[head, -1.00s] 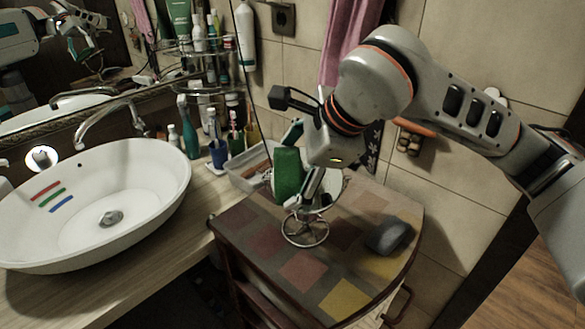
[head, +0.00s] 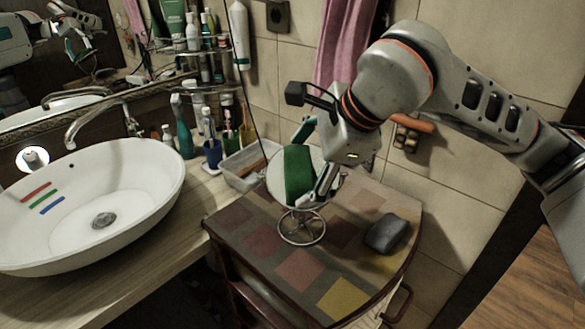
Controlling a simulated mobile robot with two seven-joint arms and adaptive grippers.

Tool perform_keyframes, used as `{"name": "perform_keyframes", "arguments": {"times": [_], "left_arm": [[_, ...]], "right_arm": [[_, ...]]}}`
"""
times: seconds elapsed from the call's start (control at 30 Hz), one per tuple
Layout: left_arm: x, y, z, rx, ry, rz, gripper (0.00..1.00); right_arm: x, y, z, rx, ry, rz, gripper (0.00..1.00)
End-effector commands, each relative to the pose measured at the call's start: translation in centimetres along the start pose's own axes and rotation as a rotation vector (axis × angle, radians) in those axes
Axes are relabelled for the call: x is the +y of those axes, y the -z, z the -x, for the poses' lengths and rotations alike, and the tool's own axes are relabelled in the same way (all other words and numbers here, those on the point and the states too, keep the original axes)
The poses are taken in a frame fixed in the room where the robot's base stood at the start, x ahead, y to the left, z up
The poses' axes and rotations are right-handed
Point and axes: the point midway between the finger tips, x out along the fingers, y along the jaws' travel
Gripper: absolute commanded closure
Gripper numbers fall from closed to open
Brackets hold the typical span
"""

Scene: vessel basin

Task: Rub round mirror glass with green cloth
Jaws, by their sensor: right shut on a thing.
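The round mirror (head: 277,183) stands upright on a wire-like round metal base (head: 301,227) on the small patchwork-topped cabinet. The green cloth (head: 299,174) hangs in front of the mirror's glass and covers much of its middle. My right gripper (head: 313,165) is shut on the green cloth at the mirror's face, with its fingers on both sides of the cloth. Whether the cloth presses on the glass cannot be told from this angle. The right side of the mirror is partly hidden by the gripper. My left gripper is not directly in view.
A dark grey soap-like block (head: 386,233) lies on the cabinet top (head: 344,299), right of the mirror base. The white basin (head: 160,205) with coloured stripes is left. A blue cup (head: 212,153) and bottles stand behind.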

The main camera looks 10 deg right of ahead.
Motion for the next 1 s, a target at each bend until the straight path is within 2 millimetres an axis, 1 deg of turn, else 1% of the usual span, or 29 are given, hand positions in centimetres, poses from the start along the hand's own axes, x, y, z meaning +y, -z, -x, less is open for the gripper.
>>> {"name": "perform_keyframes", "arguments": {"times": [0.1, 0.33, 0.73, 1.0], "left_arm": [[0.1, -0.3, -0.1, -0.002, -0.001, 0.0, 0.76], [0.1, -0.5, -0.2, -0.003, -0.001, 0.0, 0.76], [0.3, -1.4, -0.6, -0.006, -0.002, 0.001, 0.76], [0.3, -1.6, -0.8, -0.006, -0.002, 0.002, 0.76]], "right_arm": [[0.0, 0.7, 0.3, 0.0, 0.002, 0.0, 0.37], [0.0, 1.3, 0.6, 0.0, 0.002, -0.001, 0.37], [0.1, 4.2, 1.6, 0.001, 0.001, -0.001, 0.37], [0.1, 4.5, 1.6, -0.001, 0.002, 0.001, 0.37]]}}
